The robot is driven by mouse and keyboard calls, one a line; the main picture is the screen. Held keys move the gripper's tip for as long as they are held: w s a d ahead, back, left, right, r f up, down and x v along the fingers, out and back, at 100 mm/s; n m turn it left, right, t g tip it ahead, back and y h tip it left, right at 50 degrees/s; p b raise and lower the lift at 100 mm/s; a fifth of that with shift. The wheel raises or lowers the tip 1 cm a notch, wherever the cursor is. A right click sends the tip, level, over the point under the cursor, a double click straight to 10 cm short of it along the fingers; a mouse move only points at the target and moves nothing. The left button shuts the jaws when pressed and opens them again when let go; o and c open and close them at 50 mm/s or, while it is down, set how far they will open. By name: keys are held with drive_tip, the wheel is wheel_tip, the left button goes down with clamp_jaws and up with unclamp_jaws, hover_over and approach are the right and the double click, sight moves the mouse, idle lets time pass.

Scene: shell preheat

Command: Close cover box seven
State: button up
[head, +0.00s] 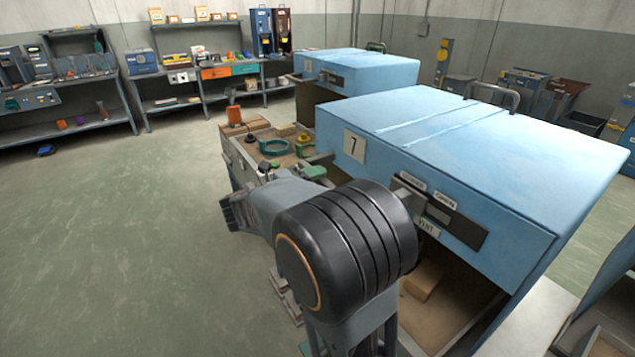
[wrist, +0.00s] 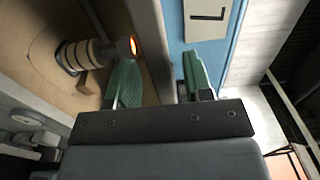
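The cover of box seven (head: 470,150) is a large blue hood with a white "7" plate (head: 355,146) on its front. Its front edge stands raised, with an open gap and a tan interior (head: 440,310) below. In the wrist view the blue face and its plate (wrist: 207,18) are at the top right. My gripper (wrist: 158,85) has its two green fingers apart, one each side of a grey edge strip (wrist: 153,40) along the blue face. I cannot tell whether the fingers touch it. In the head view my arm hides part of the box front.
A ringed cylinder with a glowing orange end (wrist: 95,53) lies close to the left finger. A second blue box (head: 355,70) stands behind. Benches with tools (head: 65,100) line the back wall. The floor (head: 120,230) at left is clear.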

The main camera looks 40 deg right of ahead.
drive_tip(key=w+a+b, duration=0.1)
drive_tip(key=a, duration=1.2)
drive_tip(key=shift+w+a, duration=0.3)
drive_tip(key=shift+a, duration=0.05)
drive_tip(key=d, duration=0.4)
drive_tip(key=s+d, duration=0.1)
drive_tip(key=d, duration=0.4)
drive_tip(key=d+p, duration=0.1)
drive_tip(key=d, duration=0.3)
drive_tip(key=shift+s+d, duration=0.3)
drive_tip(key=shift+d, duration=0.1)
